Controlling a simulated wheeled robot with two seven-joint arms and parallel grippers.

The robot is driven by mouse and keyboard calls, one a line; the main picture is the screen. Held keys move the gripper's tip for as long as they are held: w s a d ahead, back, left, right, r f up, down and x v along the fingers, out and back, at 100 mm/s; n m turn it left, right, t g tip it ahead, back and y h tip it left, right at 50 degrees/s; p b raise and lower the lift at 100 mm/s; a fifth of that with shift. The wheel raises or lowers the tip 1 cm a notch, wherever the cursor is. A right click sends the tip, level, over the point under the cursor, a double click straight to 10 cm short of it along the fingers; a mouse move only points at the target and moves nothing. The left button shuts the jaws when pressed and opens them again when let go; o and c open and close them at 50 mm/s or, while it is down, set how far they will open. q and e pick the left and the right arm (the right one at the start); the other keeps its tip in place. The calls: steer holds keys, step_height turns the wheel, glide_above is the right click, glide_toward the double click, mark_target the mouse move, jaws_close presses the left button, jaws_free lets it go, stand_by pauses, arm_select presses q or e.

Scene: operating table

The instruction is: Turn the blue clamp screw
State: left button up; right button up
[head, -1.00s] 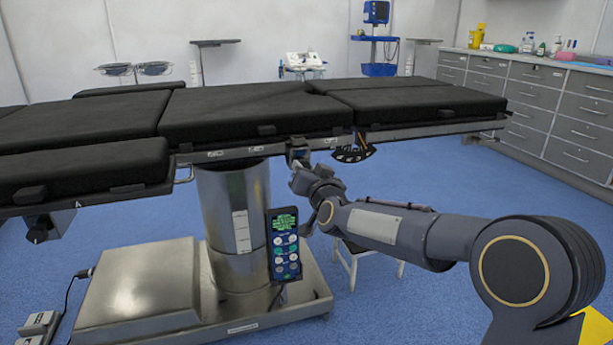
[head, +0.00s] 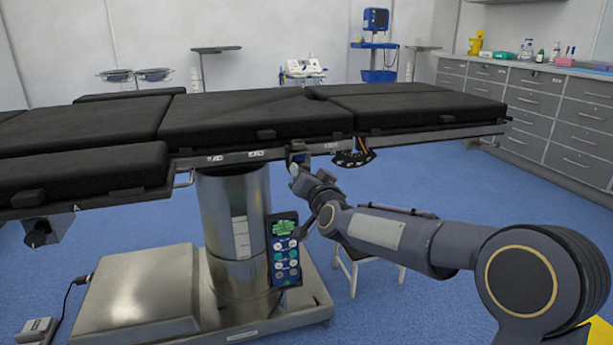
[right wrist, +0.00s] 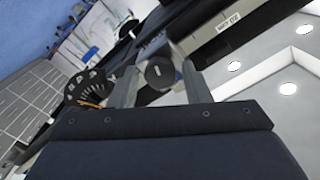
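The clamp (head: 298,158) hangs under the side rail of the operating table, small and partly blue in the head view. In the right wrist view its screw shows end-on as a dark round knob (right wrist: 160,72) with a pale line across its face; no blue shows on that face. My right gripper (right wrist: 160,84) has one finger on each side of the knob. The fingers stand apart, with gaps visible beside the knob. In the head view my right gripper (head: 298,172) is just below the clamp, small and partly hidden by its own wrist. My left gripper is not in view.
The black-padded operating table (head: 240,155) spans the view above my right arm. A black fan-shaped part (head: 353,158) hangs from the rail just right of the clamp. A hand control (head: 284,250) hangs by the metal column (head: 222,205). A stool (head: 352,270) stands behind my arm.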

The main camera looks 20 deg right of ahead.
steer(key=shift+o, duration=0.6)
steer(key=shift+r, duration=0.1)
steer(key=s+p, duration=0.1)
steer(key=s, duration=0.7)
steer(key=shift+p, duration=0.35)
steer(key=shift+d, duration=0.15)
steer(key=s+f+n+g+y+p, duration=0.15)
steer(key=s+f+g, duration=0.3)
steer(key=s, duration=0.75)
steer(key=s+f+n+g+y, duration=0.15)
steer(key=s+f+g, duration=0.3)
steer(key=s, duration=0.75)
steer(key=s+f+n+g+p, duration=0.1)
steer(key=s+f+n+g, duration=0.15)
steer(key=s+f, duration=0.65)
step_height(320, 180, up, 41)
steer(key=s+p, duration=0.2)
steer(key=p, duration=3.5)
steer(key=shift+s+d+r+m+g+p, duration=0.2)
steer(key=shift+s+m+g+p, duration=0.15)
steer(key=shift+s+g+p, duration=0.1)
